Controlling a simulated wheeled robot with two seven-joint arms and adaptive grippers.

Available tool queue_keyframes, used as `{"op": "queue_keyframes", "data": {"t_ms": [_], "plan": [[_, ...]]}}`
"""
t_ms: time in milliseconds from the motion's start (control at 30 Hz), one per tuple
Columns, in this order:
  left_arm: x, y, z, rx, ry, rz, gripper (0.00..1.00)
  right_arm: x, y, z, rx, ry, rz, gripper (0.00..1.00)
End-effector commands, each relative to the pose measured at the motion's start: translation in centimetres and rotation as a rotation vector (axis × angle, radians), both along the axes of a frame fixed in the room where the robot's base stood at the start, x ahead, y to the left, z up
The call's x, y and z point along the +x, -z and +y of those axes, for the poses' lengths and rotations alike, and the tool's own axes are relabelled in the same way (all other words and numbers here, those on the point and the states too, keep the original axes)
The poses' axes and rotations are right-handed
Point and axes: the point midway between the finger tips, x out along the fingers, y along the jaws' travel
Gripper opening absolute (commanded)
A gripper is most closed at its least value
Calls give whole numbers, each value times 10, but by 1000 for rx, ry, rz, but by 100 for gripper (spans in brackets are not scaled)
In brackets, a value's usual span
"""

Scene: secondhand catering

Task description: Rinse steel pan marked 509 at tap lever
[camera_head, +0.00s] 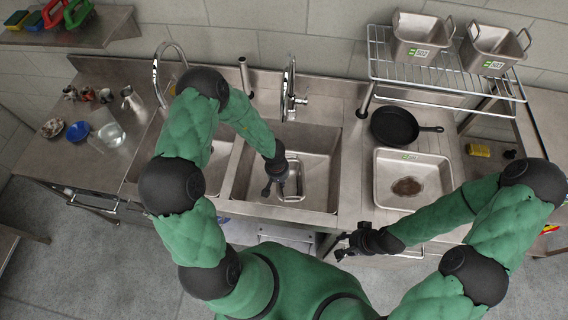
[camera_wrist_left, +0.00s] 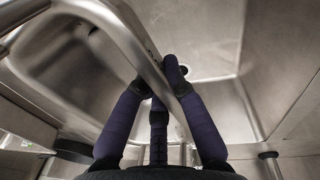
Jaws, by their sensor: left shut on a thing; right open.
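My left gripper (camera_head: 274,188) reaches down into the right sink basin (camera_head: 240,183) and is shut on a steel pan. Of this pan, a looped steel handle (camera_head: 297,176) shows beside the fingers; the arm and gripper hide much of the rest, and no number on it is readable. In the left wrist view, the dark fingers (camera_wrist_left: 165,85) close around a slanted steel edge (camera_wrist_left: 130,45). The tall tap (camera_head: 289,92) with its lever (camera_head: 301,100) stands behind this basin. My right gripper (camera_head: 350,246) is open and empty in front of the counter.
Two labelled steel pans (camera_head: 421,37) (camera_head: 493,45) stand on the wire rack (camera_head: 441,77). A black skillet (camera_head: 394,127) and a shallow steel tray with a brown stain (camera_head: 383,181) lie on the right drainboard. A jug (camera_head: 132,101) and small items stand at the left.

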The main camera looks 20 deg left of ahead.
Motion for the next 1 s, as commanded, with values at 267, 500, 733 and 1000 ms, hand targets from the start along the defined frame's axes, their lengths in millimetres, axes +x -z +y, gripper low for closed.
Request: {"op": "queue_keyframes", "data": {"t_ms": [267,500,733,1000], "plan": [[0,0,0,0,0,-1,0,0,0,0,0,0,0,42],[-2,-3,-2,0,1,0,0,0,-2,0,0,0,0,42],[-14,-15,-8,-1,1,-1,0,0,-9,0,0,0,0,42],[-29,-29,-17,0,3,-2,0,0,-15,0,0,0,0,42]]}}
